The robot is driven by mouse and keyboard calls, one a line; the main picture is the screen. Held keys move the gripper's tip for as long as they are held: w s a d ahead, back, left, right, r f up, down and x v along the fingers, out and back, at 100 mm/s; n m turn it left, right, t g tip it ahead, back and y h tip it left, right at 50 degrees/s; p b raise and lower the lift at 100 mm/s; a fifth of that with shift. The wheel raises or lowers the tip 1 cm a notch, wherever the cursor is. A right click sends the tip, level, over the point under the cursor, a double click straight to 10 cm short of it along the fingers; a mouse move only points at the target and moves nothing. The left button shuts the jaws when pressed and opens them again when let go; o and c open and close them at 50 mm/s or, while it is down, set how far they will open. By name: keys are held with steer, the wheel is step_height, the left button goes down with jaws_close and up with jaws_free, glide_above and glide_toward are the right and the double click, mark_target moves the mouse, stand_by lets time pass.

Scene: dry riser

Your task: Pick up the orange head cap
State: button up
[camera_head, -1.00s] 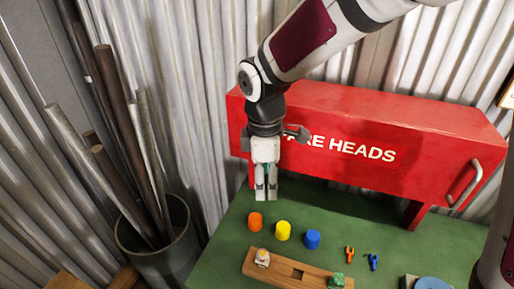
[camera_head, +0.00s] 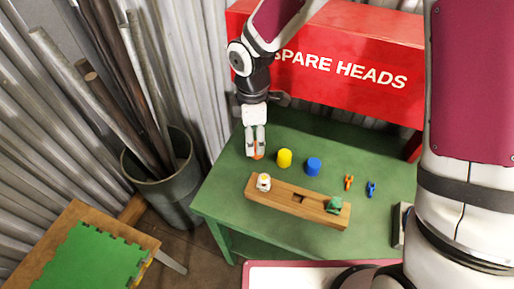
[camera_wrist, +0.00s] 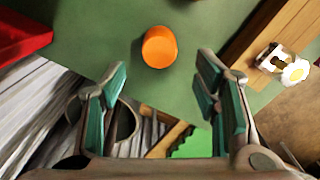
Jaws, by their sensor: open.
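The orange head cap (camera_wrist: 159,47) stands on the green table in the wrist view, ahead of my open fingers and roughly centred between them. In the head view only a bit of the orange cap (camera_head: 258,155) shows, as my gripper (camera_head: 256,143) is in front of it. In the wrist view my gripper (camera_wrist: 165,95) is open with nothing between its teal-padded fingers. The height of the fingertips above the cap is hard to tell.
A yellow cap (camera_head: 284,158) and a blue cap (camera_head: 313,167) stand to the right. A wooden rack (camera_head: 283,200) holds a white piece and a green piece. The red SPARE HEADS box (camera_head: 340,65) is behind. A pipe bin (camera_head: 170,190) stands left of the table (camera_head: 230,190).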

steer(key=shift+f, duration=2.35)
steer(key=c, duration=0.8)
